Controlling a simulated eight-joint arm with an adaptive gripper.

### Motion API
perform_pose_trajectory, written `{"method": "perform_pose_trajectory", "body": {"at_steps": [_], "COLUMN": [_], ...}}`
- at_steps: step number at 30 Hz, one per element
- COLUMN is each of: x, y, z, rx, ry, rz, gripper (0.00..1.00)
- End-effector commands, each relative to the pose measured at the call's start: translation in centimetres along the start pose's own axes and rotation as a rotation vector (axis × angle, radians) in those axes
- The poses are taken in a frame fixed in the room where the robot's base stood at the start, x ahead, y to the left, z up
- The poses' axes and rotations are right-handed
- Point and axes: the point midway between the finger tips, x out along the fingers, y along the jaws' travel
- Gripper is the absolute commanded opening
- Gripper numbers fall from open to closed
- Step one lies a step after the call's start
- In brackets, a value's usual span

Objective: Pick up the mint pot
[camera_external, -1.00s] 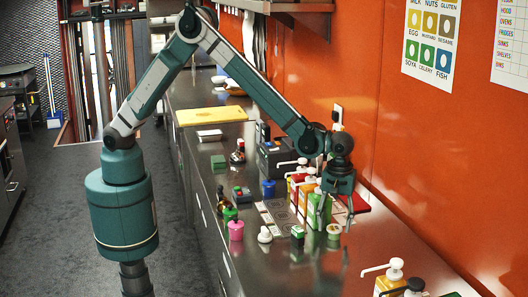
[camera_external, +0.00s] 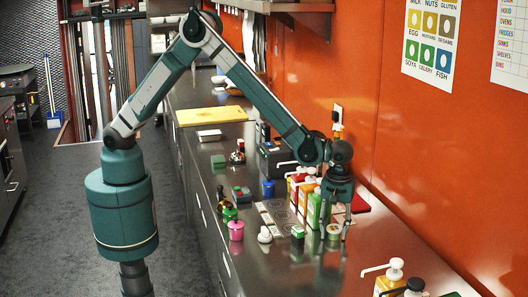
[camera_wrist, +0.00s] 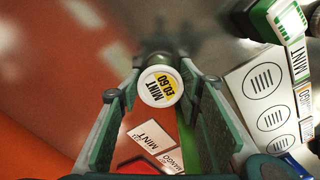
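The mint pot shows in the wrist view as a round white lid (camera_wrist: 160,87) marked MINT with a yellow price patch. It is framed between my gripper's two green fingers, with a gap visible on both sides. In the external view the small mint pot (camera_external: 333,231) stands on the steel counter, partly hidden by my fingers. My gripper (camera_external: 334,238) points down over it with the fingers open and low near the counter. Whether any finger touches the pot cannot be told.
A green carton (camera_external: 315,209) with a pump row stands just left and behind. A label card (camera_wrist: 150,136) and printed sheet (camera_wrist: 265,100) lie nearby. Pump bottles (camera_external: 391,276) stand front right.

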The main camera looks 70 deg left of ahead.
Motion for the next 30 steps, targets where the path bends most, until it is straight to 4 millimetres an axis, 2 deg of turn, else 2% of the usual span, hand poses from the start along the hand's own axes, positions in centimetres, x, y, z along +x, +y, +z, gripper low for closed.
{"method": "perform_pose_trajectory", "body": {"at_steps": [3, 17, 23, 30], "x": [0.0, -0.6, -2.5, -6.6], "y": [0.0, 0.0, 0.0, 0.0], "z": [0.0, 0.0, 0.0, 0.0], "rx": [0.000, 0.000, 0.000, 0.000], "ry": [0.000, 0.000, 0.000, 0.000], "rz": [0.000, 0.000, 0.000, 0.000], "gripper": [0.22, 0.22, 0.22, 0.22]}}
